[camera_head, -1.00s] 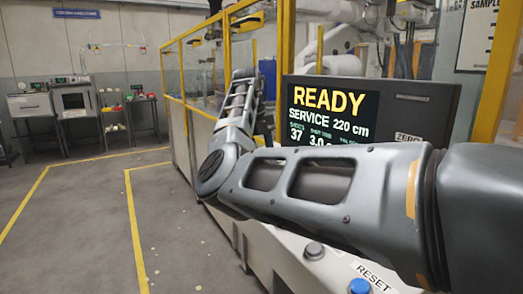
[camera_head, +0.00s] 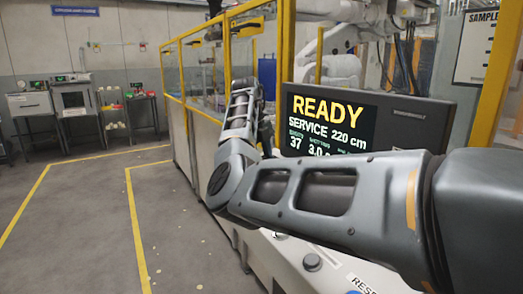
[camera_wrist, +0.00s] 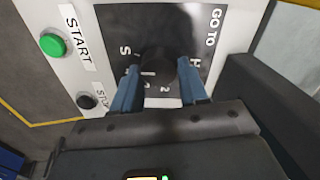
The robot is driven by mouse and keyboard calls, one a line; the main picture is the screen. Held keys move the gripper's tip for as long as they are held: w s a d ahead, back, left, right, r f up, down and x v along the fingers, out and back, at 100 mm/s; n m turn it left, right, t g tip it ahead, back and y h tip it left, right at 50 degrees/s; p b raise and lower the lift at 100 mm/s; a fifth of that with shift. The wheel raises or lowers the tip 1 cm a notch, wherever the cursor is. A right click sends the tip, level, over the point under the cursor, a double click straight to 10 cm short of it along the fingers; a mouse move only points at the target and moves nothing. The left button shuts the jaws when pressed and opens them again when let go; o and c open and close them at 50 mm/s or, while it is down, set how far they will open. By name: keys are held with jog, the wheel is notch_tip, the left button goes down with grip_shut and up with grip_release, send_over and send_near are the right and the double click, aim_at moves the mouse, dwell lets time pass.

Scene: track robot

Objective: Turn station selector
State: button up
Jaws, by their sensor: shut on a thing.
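The station selector (camera_wrist: 158,64) is a dark round knob on a dark plate (camera_wrist: 112,22) with white letters, partly legible as "GO TO", "H", "S" and "2". It shows in the wrist view, upper middle. My gripper (camera_wrist: 160,82) has its two blue fingers on either side of the knob and is shut on it. The knob's pointer direction is hard to make out in the dark. In the head view my arm hides the selector and my gripper.
A green START button (camera_wrist: 53,45) and a dark button (camera_wrist: 87,101) labelled STOP sit left of the plate. The READY screen (camera_head: 328,124) stands behind my arm in the head view. Yellow-framed guarding (camera_head: 190,85) runs behind; open floor (camera_head: 85,215) lies left.

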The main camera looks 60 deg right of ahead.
jog(key=n+p, duration=0.3)
jog(key=n, duration=0.1)
jog(key=shift+r+n+p, duration=0.2)
jog(key=shift+n+p, duration=0.15)
jog(key=shift+n, duration=0.05)
jog(key=n+p, duration=0.3)
jog(key=n, duration=0.1)
jog(key=shift+w+g, duration=0.1)
jog(key=shift+g, duration=0.2)
jog(key=n+p, duration=0.1)
jog(key=n, duration=0.3)
jog(key=shift+f+h, duration=0.15)
jog(key=shift+h, duration=0.15)
jog(key=n, duration=0.4)
jog(key=shift+w+f+n, duration=0.1)
jog(key=shift+n, duration=0.2)
jog(key=n, duration=0.4)
jog(key=shift+n+h, duration=0.3)
jog(key=n, duration=0.4)
jog(key=shift+w+n, duration=0.1)
jog(key=shift+n, duration=0.2)
jog(key=n, duration=0.4)
jog(key=shift+n, duration=0.3)
jog(key=n+t, duration=0.1)
jog(key=n, duration=0.3)
jog(key=shift+a+n, duration=0.1)
jog(key=shift+n, duration=0.3)
